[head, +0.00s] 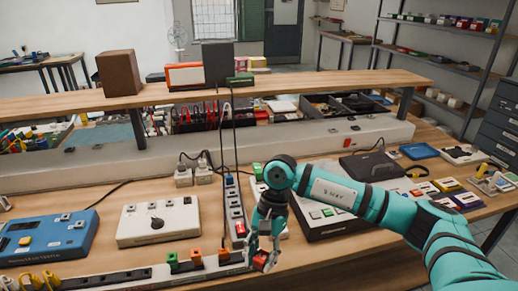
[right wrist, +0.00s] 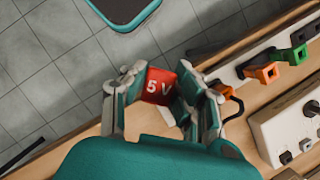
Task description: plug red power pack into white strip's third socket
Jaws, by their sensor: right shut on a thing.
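My right gripper (head: 264,244) is shut on the red power pack (head: 262,261), near the table's front edge. In the right wrist view the red pack (right wrist: 158,86), marked "5V", sits between the fingers (right wrist: 160,100). A pale strip with dark sockets (head: 235,205) runs front to back just behind and left of the gripper, with a blue plug at its far end and a red part at its near end. Another pale strip (head: 120,277) lies along the front edge, with green and orange plugs in it. I cannot tell which strip is meant. My left gripper is not in view.
A cream box with a knob (head: 158,221) and a blue meter (head: 45,238) stand at left. Two white adapters (head: 183,177) stand behind. A black-topped device (head: 325,215) lies partly behind my right arm. A raised wooden shelf (head: 300,83) crosses the back, with cables hanging from it.

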